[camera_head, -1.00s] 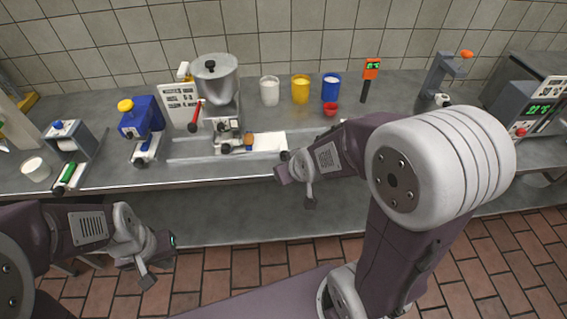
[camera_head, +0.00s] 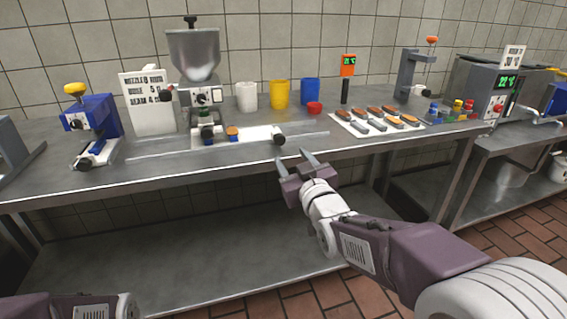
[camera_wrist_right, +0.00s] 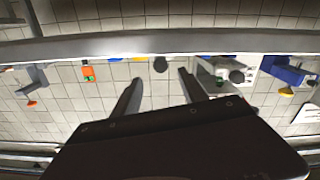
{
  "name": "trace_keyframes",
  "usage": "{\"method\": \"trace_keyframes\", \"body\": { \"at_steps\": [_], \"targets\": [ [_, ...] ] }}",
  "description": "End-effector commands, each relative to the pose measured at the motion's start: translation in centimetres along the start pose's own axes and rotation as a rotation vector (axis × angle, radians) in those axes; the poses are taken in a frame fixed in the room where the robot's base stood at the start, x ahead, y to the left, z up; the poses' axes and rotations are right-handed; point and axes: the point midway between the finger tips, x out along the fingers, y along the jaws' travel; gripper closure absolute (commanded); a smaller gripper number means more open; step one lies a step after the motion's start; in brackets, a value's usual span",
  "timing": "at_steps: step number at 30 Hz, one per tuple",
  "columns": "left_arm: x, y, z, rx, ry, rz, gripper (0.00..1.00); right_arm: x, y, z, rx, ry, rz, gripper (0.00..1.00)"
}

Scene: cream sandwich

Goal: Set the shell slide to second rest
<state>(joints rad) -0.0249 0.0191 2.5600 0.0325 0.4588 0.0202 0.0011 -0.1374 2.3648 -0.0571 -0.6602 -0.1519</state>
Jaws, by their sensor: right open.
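The shell slide (camera_head: 256,133) is a pale plate on a rail below the hopper machine (camera_head: 197,85). A small orange-brown round shell (camera_head: 232,132) sits on it near the machine. A black knob (camera_head: 278,139) stands at the slide's right end. My right gripper (camera_head: 294,159) is open and empty in front of the bench edge, below and slightly right of that knob, apart from it. In the right wrist view, the open fingers (camera_wrist_right: 158,92) point toward a dark round knob (camera_wrist_right: 160,64) beyond the bench edge. My left gripper is out of view; only part of its arm shows.
A tray of several filled shells (camera_head: 376,122) lies to the right. A blue device (camera_head: 91,122) stands left. The bench front edge lies between gripper and slide.

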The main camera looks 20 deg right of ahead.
Motion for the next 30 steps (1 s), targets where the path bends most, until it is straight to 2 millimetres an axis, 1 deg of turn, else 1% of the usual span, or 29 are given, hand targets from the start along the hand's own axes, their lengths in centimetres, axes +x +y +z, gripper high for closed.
{"method": "trace_keyframes", "body": {
  "at_steps": [2,5,12,15,19,26,27,29,30],
  "targets": [
    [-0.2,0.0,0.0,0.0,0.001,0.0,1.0,0.2,0.0,-0.2,0.0,-0.001,0.0,0.5],
    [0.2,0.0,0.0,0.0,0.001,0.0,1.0,1.4,0.0,0.0,0.0,-0.003,-0.001,0.5],
    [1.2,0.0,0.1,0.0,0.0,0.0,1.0,6.5,-0.1,0.1,0.0,-0.003,-0.001,0.5],
    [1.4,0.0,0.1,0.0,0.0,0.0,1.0,8.0,-0.1,0.0,0.0,-0.002,-0.001,0.5],
    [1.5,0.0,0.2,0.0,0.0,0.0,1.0,9.0,0.0,-0.1,0.0,-0.002,-0.001,0.5],
    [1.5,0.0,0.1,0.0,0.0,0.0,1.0,9.1,0.0,-0.1,0.0,-0.002,-0.001,0.5],
    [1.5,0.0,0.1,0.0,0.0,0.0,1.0,9.1,0.0,-0.1,0.0,-0.002,-0.001,0.55],
    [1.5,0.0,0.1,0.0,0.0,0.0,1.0,9.1,0.0,-0.1,0.0,-0.002,-0.001,0.72],
    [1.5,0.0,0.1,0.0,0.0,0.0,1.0,9.1,0.0,-0.1,0.0,-0.002,-0.001,0.83]
  ]
}}
